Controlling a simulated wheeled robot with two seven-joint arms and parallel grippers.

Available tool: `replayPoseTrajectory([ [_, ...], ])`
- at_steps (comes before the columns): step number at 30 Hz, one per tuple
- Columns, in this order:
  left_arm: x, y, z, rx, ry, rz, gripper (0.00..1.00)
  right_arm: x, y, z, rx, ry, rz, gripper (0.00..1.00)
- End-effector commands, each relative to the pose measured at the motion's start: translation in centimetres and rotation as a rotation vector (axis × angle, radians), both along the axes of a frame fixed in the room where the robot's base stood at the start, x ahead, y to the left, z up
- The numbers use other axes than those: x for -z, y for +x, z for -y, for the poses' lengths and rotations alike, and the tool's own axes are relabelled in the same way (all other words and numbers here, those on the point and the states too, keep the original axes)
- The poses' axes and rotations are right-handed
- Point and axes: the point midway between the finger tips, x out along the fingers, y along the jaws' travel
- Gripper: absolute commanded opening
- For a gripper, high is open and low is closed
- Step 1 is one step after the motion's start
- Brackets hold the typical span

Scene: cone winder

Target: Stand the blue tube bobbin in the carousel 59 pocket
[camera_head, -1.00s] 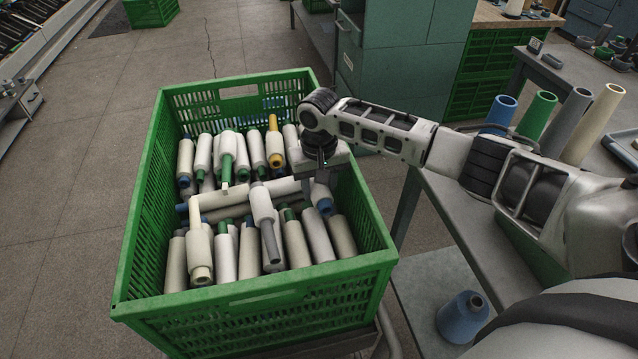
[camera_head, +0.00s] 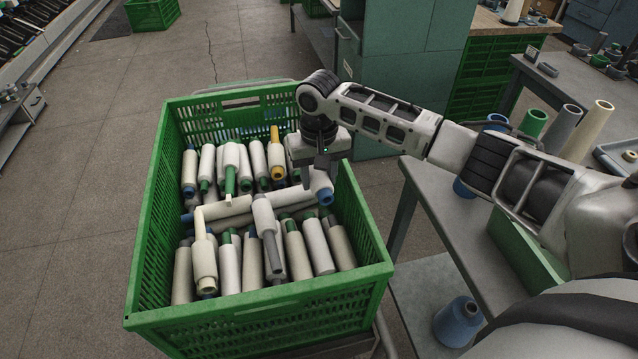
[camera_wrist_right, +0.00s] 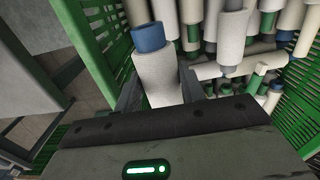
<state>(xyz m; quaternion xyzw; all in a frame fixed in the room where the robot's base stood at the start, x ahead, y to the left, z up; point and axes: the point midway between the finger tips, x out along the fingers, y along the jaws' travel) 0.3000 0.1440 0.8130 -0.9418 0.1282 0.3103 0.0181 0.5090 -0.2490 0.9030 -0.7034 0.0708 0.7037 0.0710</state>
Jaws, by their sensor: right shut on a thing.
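The blue tube bobbin, a white yarn body with a blue tube end (camera_head: 325,196), is in my right gripper (camera_head: 318,177) over the right side of the green crate. The right wrist view shows its pale body (camera_wrist_right: 156,78) between the fingers, with the blue end pointing away from the palm. My right gripper is shut on it, and the bobbin is tilted. In the head view the gripper hides part of its body. I cannot make out the carousel 59 pocket. My left gripper is not in view.
The green crate (camera_head: 255,303) holds several other bobbins with green, blue, yellow and grey tubes. At right a grey table (camera_head: 412,178) carries upright cones. A blue cone (camera_head: 458,322) stands on a lower shelf. Open floor lies left of the crate.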

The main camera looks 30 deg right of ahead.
Motion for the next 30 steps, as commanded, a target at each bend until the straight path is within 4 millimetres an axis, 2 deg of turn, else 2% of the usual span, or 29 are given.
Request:
replayPoseTrajectory([
  [3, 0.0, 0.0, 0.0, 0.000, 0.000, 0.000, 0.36, -1.6, 0.1, 0.0, -0.001, 0.000, 0.003, 0.16],
  [16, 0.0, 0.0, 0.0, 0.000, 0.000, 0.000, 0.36, -6.4, 0.0, 0.1, 0.001, 0.000, 0.002, 0.16],
  [30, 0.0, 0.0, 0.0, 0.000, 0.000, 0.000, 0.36, -6.9, 0.0, 0.1, 0.001, 0.000, 0.001, 0.16],
])
